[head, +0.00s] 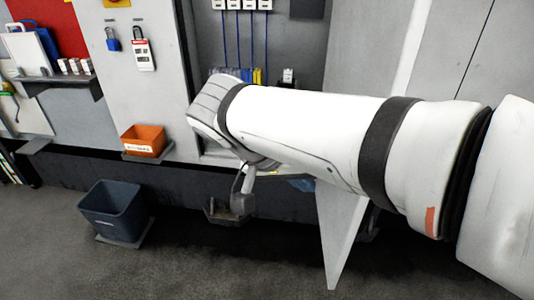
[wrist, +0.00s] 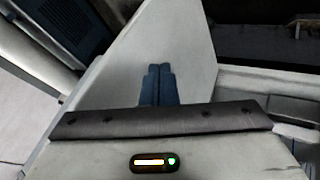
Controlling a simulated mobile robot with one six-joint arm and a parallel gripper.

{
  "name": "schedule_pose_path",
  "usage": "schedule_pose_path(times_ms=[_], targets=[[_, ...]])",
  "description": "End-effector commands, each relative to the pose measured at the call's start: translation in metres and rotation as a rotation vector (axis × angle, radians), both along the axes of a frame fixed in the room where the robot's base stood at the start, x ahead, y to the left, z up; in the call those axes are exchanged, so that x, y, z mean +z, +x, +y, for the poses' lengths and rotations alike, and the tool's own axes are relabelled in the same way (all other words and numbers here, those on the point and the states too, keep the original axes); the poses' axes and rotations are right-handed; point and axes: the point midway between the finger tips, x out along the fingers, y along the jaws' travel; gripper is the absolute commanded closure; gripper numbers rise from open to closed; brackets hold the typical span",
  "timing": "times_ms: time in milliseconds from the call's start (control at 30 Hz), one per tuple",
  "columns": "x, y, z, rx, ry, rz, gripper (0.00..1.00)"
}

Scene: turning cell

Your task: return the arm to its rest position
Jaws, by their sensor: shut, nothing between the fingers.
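My gripper (wrist: 158,72) shows in the wrist view as two dark blue fingers side by side, touching, with nothing between them. Behind the fingertips is a pale grey panel; I cannot tell how far it is from them. In the head view my white arm reaches from the right edge across to the middle, and its elbow end is in front of the cabinet. The arm hides most of what lies behind it, and I cannot make out the gripper clearly there.
An orange bin (head: 144,140) sits on a small shelf at the left. A dark blue bucket (head: 114,211) stands on the floor. A pale upright panel (head: 341,230) stands below my arm. Padlocks (head: 142,54) hang on the cabinet. The floor in front is clear.

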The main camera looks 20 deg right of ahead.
Motion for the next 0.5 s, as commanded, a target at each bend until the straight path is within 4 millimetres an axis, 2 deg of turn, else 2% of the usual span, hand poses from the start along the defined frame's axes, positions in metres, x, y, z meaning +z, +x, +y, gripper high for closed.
schedule_pose_path(times_ms=[33,200,333,500], targets=[[0.013,-0.003,0.008,0.006,0.005,-0.008,1.0],[0.043,-0.011,0.028,0.002,0.003,-0.006,1.0],[0.059,-0.016,0.039,-0.004,0.003,-0.005,1.0],[0.07,-0.019,0.045,-0.008,0.003,-0.003,1.0]])
